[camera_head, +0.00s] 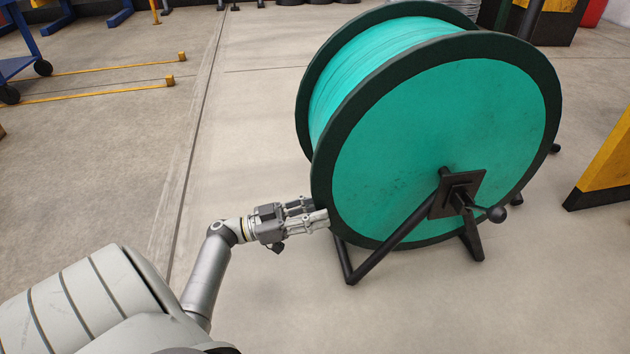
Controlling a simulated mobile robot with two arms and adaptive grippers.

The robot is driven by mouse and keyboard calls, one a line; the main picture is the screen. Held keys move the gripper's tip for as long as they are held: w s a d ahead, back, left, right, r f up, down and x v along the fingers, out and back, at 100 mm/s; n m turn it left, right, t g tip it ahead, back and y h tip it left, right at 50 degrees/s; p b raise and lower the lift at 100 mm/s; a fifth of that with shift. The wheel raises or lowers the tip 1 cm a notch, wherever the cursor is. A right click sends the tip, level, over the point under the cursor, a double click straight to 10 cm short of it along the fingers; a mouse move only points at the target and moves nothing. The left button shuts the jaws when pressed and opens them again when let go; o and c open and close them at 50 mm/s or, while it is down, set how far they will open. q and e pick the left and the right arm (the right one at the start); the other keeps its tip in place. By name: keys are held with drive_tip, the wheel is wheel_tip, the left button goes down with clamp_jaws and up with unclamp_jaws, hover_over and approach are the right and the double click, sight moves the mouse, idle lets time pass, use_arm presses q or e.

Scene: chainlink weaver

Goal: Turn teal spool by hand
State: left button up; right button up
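A large teal spool (430,140) with dark rims stands upright on a black stand (400,236) in the camera_head view. A black crank with a round knob (496,214) sticks out at its hub on the near face. My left gripper (323,211) is at the lower left edge of the spool. Its fingers reach the near rim, one on the outer side and one partly hidden behind the rim. The fingers look spread apart, but whether they press on the rim cannot be made out. My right gripper is not in the view.
A yellow and black object (605,165) stands on the floor at the right. A blue wheeled cart (30,55) is at the upper left, near low yellow floor bars (120,68). The concrete floor left of the spool is clear.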

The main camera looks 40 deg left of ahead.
use_arm(q)
drive_tip(key=shift+r, duration=0.1)
drive_tip(key=v, duration=1.2)
idle(0.4)
